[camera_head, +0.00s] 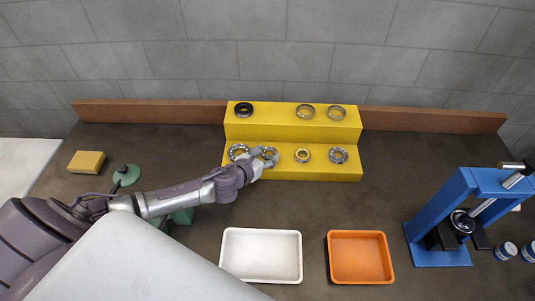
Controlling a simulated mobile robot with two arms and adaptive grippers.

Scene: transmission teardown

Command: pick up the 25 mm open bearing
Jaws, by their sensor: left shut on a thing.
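My left gripper (268,159) reaches in from the left to the lower step of the yellow stand (300,133). It is shut on a small metal ring bearing (270,152), partly hidden by the fingers. I cannot tell whether the bearing is lifted off the step, and no size marking is readable. Another ring bearing (237,151) lies just left of the gripper, partly close to the wrist. Two more bearings lie to the right on the same step, one with a golden inner ring (302,155) and one greyer (338,155). My right gripper is not in view.
The upper step holds a black ring (244,109) and two metal rings (305,111). A white tray (225,255) and an orange tray (332,260) stand in front, both empty. A blue press (440,215) stands at right. A yellow block (87,162) lies at left.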

